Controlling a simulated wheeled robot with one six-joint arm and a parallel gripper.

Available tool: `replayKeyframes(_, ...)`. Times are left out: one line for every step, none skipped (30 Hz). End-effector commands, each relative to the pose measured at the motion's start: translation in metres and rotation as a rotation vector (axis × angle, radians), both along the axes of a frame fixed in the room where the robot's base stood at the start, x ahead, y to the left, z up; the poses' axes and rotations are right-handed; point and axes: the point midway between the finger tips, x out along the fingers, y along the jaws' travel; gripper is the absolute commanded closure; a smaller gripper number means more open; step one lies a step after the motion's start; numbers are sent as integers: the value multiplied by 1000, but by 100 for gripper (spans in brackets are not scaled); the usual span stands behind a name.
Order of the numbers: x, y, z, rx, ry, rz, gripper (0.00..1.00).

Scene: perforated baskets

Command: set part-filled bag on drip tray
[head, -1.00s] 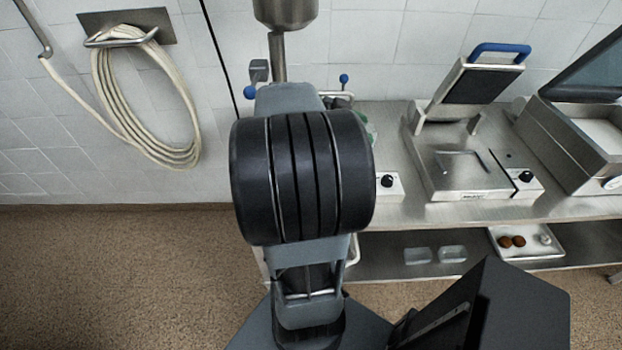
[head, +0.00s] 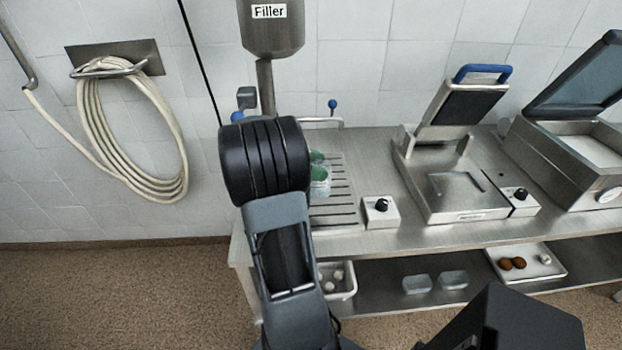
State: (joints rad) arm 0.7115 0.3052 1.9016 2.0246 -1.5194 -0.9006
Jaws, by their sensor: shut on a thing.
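The drip tray (head: 343,205) is the slotted metal grate at the left end of the steel bench, under the filler (head: 271,25). A small clear item with green in it (head: 319,178) shows at the tray's left, just right of my arm's black joint. It may be the part-filled bag, but its lower left side is hidden. I cannot tell whether it touches the tray or hangs above it. My gripper is hidden behind my own arm, which covers the left part of the tray.
Right of the tray stand a small control box (head: 381,212), a press with a raised blue-handled lid (head: 468,190) and an open-lidded machine (head: 570,160). A lower shelf holds a white basket (head: 338,283), clear tubs (head: 417,284) and a tray (head: 526,263). Bare bench (head: 425,235) runs along the front.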

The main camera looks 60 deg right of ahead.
Motion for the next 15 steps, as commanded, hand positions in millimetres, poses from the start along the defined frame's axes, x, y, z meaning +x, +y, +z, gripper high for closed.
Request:
replayKeyframes(7,-3,-8,2,2,1,76)
replayKeyframes(10,-4,-12,2,2,1,76)
replayKeyframes(13,-6,-17,0,1,0,76)
replayKeyframes(16,-7,-20,0,1,0,76)
replayKeyframes(18,-8,-23,0,1,0,76)
replayKeyframes(20,-9,-26,0,1,0,76)
replayKeyframes(21,-9,-28,0,1,0,76)
replayKeyframes(22,-10,-29,-1,1,0,76)
replayKeyframes(24,-10,-30,-2,-1,0,76)
replayKeyframes(24,-11,-31,-2,-1,0,76)
replayKeyframes(25,-11,-31,-2,-1,0,76)
replayKeyframes(25,-11,-32,-2,-1,0,76)
replayKeyframes(26,-11,-33,-2,-1,0,76)
replayKeyframes(27,-12,-35,-1,-1,1,76)
replayKeyframes(29,-12,-37,-1,-1,1,76)
